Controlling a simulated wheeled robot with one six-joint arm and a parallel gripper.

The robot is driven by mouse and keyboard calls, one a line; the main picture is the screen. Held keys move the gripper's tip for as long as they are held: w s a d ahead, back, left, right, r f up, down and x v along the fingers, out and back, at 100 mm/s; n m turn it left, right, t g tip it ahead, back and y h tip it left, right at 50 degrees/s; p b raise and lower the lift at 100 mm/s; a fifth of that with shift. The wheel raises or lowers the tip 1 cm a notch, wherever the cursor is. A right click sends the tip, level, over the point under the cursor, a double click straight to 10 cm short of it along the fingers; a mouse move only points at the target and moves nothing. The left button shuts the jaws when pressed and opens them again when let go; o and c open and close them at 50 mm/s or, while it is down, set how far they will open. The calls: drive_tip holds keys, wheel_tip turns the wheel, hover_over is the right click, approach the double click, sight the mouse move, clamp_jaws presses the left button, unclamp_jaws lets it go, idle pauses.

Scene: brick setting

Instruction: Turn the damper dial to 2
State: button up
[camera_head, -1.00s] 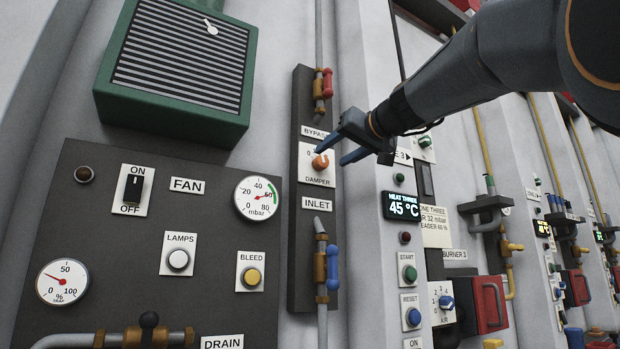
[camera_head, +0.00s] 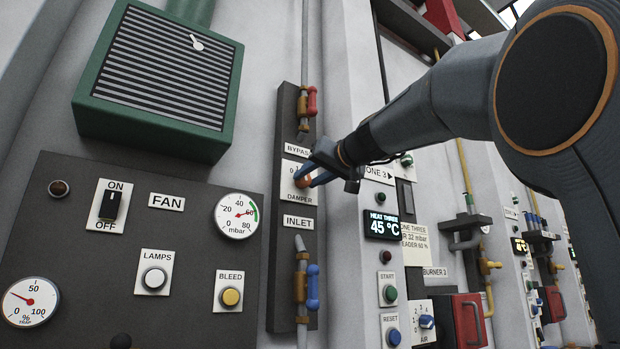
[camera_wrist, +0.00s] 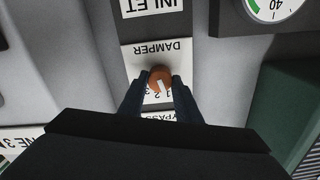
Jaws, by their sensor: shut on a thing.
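The damper dial (camera_head: 305,184) is a small orange-brown knob on a white plate (camera_head: 288,190) marked DAMPER, on a dark upright panel. My gripper (camera_head: 311,177) is at this plate with a finger on each side of the knob, shut on it. In the wrist view the picture is upside down; the dial (camera_wrist: 160,78) shows between my fingers, with a white pointer line on its face. The pointer is toward the scale numbers, but I cannot tell which number it marks. My fingers hide part of the plate.
The BYPASS label (camera_head: 299,149) is above and the INLET label (camera_head: 298,222) below. Pipes with a red-handled valve (camera_head: 311,101) and a blue-handled valve (camera_head: 312,287) run along the panel. The HEAT THREE display (camera_head: 381,224) is close on the right. A pressure gauge (camera_head: 236,215) is left.

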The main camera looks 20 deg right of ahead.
drive_tip(key=shift+m, duration=2.8)
drive_tip(key=o, duration=1.1)
drive_tip(key=shift+c, duration=0.2)
drive_tip(key=b+v, duration=0.1)
drive_tip(key=v, duration=0.6)
drive_tip(key=shift+s+d, duration=0.15)
drive_tip(key=shift+s, duration=0.2)
